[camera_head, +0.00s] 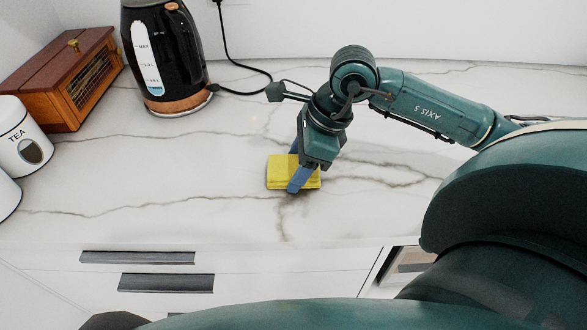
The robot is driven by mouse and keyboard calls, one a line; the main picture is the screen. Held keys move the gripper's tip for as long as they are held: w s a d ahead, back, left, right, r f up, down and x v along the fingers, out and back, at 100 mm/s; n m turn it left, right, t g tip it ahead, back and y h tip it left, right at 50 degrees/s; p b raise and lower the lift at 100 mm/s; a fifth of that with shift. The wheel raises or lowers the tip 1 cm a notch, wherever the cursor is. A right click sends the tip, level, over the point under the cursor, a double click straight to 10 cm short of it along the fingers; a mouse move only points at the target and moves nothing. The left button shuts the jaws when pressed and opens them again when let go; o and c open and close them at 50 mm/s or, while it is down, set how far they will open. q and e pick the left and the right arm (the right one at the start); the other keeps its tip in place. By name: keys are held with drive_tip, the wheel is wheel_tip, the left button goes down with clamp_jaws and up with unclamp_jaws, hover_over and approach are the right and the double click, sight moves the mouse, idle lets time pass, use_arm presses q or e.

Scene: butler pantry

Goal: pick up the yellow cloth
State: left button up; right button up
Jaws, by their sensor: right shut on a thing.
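The yellow cloth (280,171) is a small folded rectangle on the white marble counter, or just above it; I cannot tell which. My right gripper (296,185) points down over the cloth and is shut on it. A blue-grey finger crosses the front of the cloth, and the gripper hides part of the cloth's middle and back. My left gripper is not in view.
A black kettle (165,50) with a cord stands at the back left. A wooden box (62,80) and a white TEA canister (18,135) are at the far left. The counter around the cloth is clear. Drawers with dark handles (137,257) lie below the front edge.

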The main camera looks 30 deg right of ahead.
sight(297, 166)
drive_tip(key=shift+r+p, duration=0.35)
drive_tip(key=shift+p, duration=0.15)
drive_tip(key=shift+w+r, duration=0.1)
drive_tip(key=shift+r, duration=0.25)
wheel_tip(297, 166, up, 8)
drive_tip(key=shift+r, duration=0.55)
drive_tip(key=o, duration=0.4)
drive_tip(key=shift+c, duration=1.5)
